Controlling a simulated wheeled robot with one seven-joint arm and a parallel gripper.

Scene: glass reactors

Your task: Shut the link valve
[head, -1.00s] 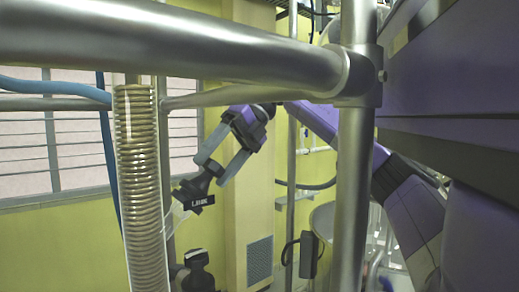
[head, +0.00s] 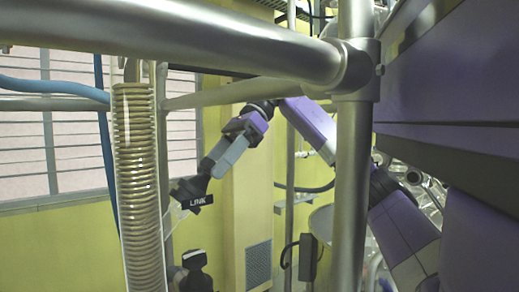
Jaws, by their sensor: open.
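The link valve (head: 190,190) is a black fitting with a white LINK label, just right of the coiled glass column. Its black upper part slants up and right towards my gripper (head: 217,167). My gripper is open and reaches down from the upper right on my purple arm. One grey finger shows clearly, with its tip close to the upper part of the valve. The other finger is mostly hidden, and I cannot tell whether either finger touches the valve.
A thick metal rail (head: 180,40) crosses the top in front of me, joined to an upright post (head: 351,190). The coiled glass column (head: 138,185) and a blue hose (head: 50,88) stand left. Another black fitting (head: 195,270) is below the valve.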

